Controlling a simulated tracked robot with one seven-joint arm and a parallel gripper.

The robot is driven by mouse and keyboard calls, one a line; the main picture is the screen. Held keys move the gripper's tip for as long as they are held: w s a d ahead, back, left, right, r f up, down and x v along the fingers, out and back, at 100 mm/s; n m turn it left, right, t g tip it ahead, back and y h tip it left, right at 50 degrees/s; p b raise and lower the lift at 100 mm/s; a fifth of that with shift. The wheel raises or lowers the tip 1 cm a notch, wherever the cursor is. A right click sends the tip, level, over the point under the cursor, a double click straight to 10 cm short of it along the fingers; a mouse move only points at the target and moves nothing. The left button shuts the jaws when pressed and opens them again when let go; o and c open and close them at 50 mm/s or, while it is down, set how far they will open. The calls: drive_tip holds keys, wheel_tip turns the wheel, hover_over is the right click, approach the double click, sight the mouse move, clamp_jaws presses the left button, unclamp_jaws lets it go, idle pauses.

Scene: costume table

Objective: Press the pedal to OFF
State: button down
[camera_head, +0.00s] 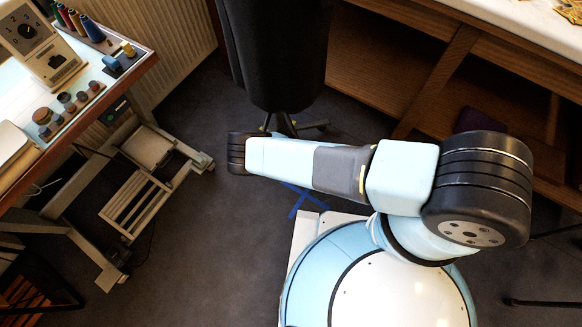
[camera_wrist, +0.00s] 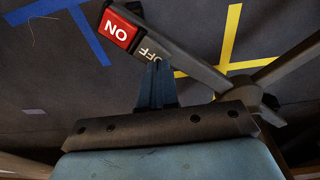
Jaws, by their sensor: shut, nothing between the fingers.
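In the wrist view the pedal shows a red ON face (camera_wrist: 118,29) and a dark grey OFF face (camera_wrist: 147,50) beside it, on a long dark bar. My gripper (camera_wrist: 157,68) is shut and empty. Its blue fingertips are right at the lower edge of the OFF lettering and partly cover it. I cannot tell whether they touch it. In the head view my arm reaches left, its black end over the floor in front of the dark dress form; my fingers and the pedal cannot be made out there.
The dress form (camera_head: 275,50) stands on a legged base just beyond my arm. A work table (camera_head: 140,72) with spools is at left, a wooden bench (camera_head: 440,85) at upper right. Blue tape (camera_wrist: 85,30) and yellow tape (camera_wrist: 232,35) mark the floor. Open floor (camera_head: 215,250) lies at lower left.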

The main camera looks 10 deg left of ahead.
drive_tip(key=shift+f, duration=0.85)
idle(0.6)
drive_tip(key=shift+r, duration=3.55)
